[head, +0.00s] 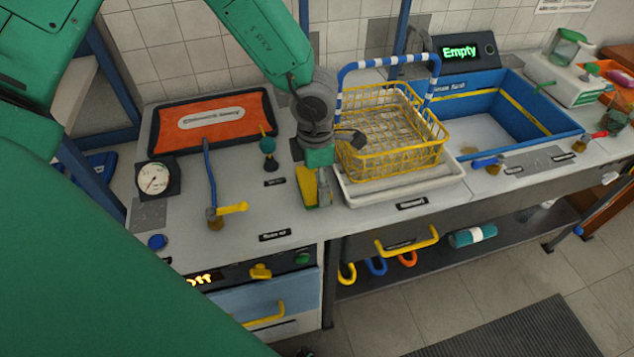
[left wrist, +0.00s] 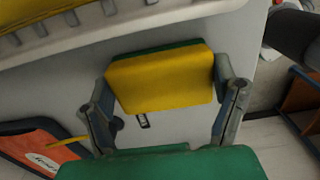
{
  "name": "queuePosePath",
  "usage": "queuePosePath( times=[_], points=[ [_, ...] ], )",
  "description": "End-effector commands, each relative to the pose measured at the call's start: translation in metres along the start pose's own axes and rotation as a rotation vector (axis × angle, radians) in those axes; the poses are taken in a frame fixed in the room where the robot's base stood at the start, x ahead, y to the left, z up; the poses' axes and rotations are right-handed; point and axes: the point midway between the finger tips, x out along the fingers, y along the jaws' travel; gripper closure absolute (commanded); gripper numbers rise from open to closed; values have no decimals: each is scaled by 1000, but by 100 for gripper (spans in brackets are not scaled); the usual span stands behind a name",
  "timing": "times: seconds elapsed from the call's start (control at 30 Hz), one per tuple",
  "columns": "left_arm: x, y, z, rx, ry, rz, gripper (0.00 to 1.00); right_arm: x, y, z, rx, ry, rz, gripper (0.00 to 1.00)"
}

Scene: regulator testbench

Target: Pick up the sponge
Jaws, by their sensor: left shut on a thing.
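The sponge (left wrist: 160,82) is yellow with a green layer along its far edge. In the left wrist view it sits between the two fingers of my left gripper (left wrist: 166,95), which is shut on it. In the head view my left gripper (head: 316,180) is above the counter, just left of the yellow wire basket. There the sponge (head: 307,187) shows as a yellow and green block under the gripper. I cannot tell whether it touches the counter. My right gripper is not in view.
The yellow basket (head: 395,155) stands in a white tray (head: 410,190) close to the right of the gripper. An orange panel (head: 185,122), a gauge (head: 155,179) and a yellow-handled valve (head: 232,208) are to the left. A blue sink (head: 555,118) lies farther right.

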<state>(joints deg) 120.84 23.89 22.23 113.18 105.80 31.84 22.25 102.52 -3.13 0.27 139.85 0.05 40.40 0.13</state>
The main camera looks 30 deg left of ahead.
Motion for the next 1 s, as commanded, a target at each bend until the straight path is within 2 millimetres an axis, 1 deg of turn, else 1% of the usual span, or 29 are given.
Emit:
queuePosePath(
  times=[0.03, 0.13, 0.23, 0.37, 0.5, 0.6, 0.7, 0.83, 1.0],
  points=[
    [4, 1, -4, -2, 13, 2, 39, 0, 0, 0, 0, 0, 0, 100],
    [2, 0, -4, -2, 16, 4, 39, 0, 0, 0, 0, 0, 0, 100],
    [-7, 0, -3, -3, 16, 6, 39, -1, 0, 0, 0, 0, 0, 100],
    [-32, -1, -2, -3, 10, 5, 39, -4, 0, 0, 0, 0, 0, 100],
    [-62, -1, -1, -2, 7, 5, 39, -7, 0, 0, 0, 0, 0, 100],
    [-80, -2, -1, -2, 8, 4, 39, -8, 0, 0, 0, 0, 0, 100],
    [-91, -1, 0, 0, 9, 5, 39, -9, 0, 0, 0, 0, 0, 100],
    [-98, -2, 0, -1, 11, 3, 39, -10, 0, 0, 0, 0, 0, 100],
    [-99, -2, 0, -1, 11, 3, 39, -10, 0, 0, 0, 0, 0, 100]
  ],
)
